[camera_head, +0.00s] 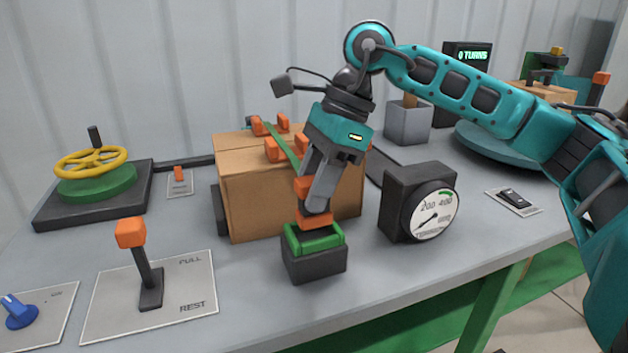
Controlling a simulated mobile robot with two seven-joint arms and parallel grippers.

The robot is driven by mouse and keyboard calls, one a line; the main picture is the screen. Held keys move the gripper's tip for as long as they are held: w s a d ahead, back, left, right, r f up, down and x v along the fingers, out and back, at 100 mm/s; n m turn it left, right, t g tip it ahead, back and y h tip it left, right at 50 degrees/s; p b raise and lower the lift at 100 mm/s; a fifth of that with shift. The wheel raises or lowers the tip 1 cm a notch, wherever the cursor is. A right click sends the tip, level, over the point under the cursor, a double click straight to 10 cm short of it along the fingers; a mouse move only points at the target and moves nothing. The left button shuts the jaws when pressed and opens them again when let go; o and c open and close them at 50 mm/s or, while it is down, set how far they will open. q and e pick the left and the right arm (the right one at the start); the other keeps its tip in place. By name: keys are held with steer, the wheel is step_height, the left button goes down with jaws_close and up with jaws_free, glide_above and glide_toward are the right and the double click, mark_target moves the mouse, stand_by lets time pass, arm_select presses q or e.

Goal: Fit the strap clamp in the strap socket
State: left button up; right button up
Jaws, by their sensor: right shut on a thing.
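My right gripper (318,205) points down and is shut on the orange strap clamp (315,220). The clamp is partly hidden by the grey fingers. Its lower end is right over the strap socket (314,265), a dark block with a green rim. I cannot tell whether the clamp touches the rim or enters the opening. A green strap (277,140) runs over the cardboard box (245,190) through orange guides toward the gripper. My left gripper is not in view.
A round gauge (430,212) stands right of the socket. A lever with an orange knob (131,233) stands on a PULL/REST plate at left. A yellow handwheel (90,162) is further back left. A small switch (514,199) lies at right. The table front is clear.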

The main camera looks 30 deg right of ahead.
stand_by(0.5)
steer(key=shift+f, duration=0.1)
stand_by(0.3)
steer(key=shift+f+b, duration=1.25)
steer(key=shift+f, duration=0.2)
stand_by(0.9)
steer(key=o, duration=1.2)
steer(key=p+v, duration=0.3)
steer(key=v, duration=1)
